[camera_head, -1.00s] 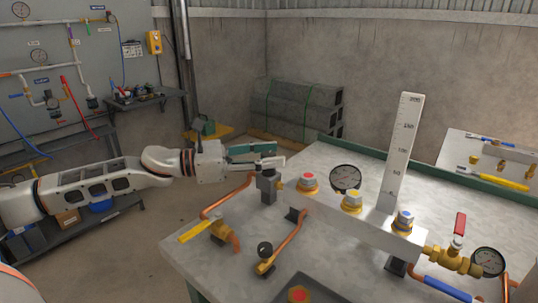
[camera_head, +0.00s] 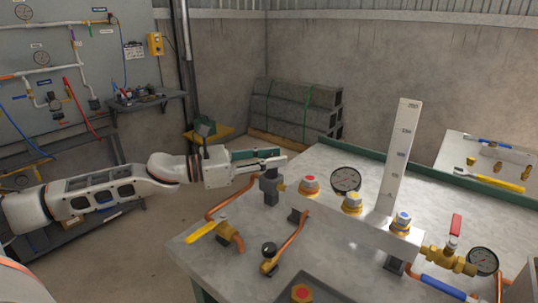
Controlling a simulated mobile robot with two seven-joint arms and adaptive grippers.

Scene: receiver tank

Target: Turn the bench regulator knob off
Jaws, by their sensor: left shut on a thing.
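My left gripper (camera_head: 268,158) comes in from the left over the bench's back left corner. It is shut at the top of a dark grey block-shaped regulator (camera_head: 270,190), which sits at the left end of the silver manifold bar (camera_head: 340,224). The regulator's knob is hidden between or behind the fingers, so its turn position cannot be read. My right gripper is not in view.
A yellow-handled valve (camera_head: 207,230) and copper pipes stand in front. The bench top's back right is mostly clear.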

